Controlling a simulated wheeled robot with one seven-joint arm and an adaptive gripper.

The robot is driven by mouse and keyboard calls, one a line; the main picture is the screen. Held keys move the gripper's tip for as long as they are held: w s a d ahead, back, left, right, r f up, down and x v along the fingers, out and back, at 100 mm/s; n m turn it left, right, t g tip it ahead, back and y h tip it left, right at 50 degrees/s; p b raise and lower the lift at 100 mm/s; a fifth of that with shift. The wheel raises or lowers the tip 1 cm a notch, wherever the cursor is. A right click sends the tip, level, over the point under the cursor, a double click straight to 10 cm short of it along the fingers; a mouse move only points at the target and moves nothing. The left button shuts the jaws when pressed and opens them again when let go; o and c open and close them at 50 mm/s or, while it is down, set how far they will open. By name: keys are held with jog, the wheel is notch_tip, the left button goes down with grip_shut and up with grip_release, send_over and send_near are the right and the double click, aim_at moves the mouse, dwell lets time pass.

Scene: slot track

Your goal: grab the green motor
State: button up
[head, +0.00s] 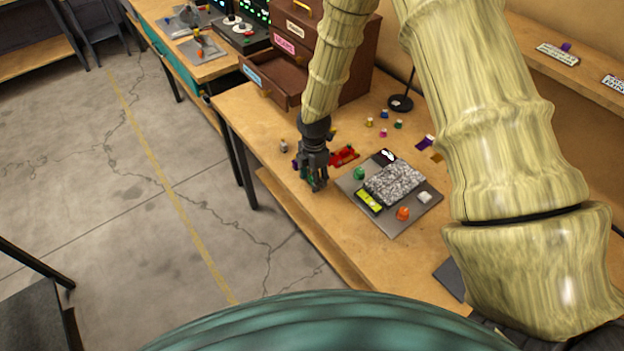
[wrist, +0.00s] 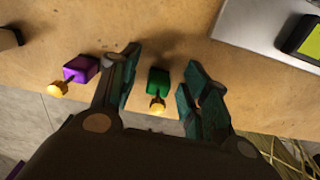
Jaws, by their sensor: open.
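The green motor (wrist: 158,82) is a small green block with a yellow-gold shaft, lying on the wooden table. In the wrist view it sits between the two open fingers of my gripper (wrist: 158,92), with a gap on each side. In the head view my gripper (head: 315,182) points down at the table's front edge, left of the grey tray, and hides the green motor. A purple motor (wrist: 81,69) with a gold shaft lies just left of the left finger in the wrist view.
A grey tray (head: 395,228) with a gravel-grey block, a yellow-green piece, a green piece and an orange piece is right of my gripper. A red car (head: 344,156) is behind. Several small coloured motors (head: 383,133) stand farther back. A brown drawer cabinet (head: 345,75) has an open drawer.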

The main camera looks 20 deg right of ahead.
grip_shut()
jog(key=shift+r, duration=0.1)
